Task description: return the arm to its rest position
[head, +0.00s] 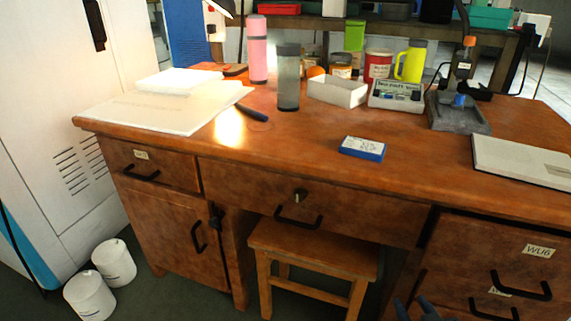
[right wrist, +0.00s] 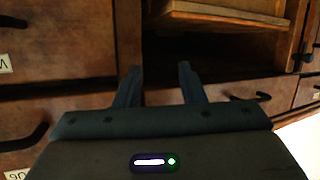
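My right gripper (head: 418,309) shows at the bottom edge of the head view, low in front of the desk's right-hand drawers. In the right wrist view its two fingers (right wrist: 158,85) stand apart with nothing between them, so it is open and empty. Behind the fingers are the desk's drawer fronts and the wooden stool. My left gripper is in neither view.
A wooden desk (head: 300,149) fills the middle, with a blue-and-white box (head: 362,148), bottles and papers on top. A wooden stool (head: 315,250) stands under it. Drawer handles (head: 521,287) stick out near my right gripper. Two white tubs (head: 114,262) stand at left.

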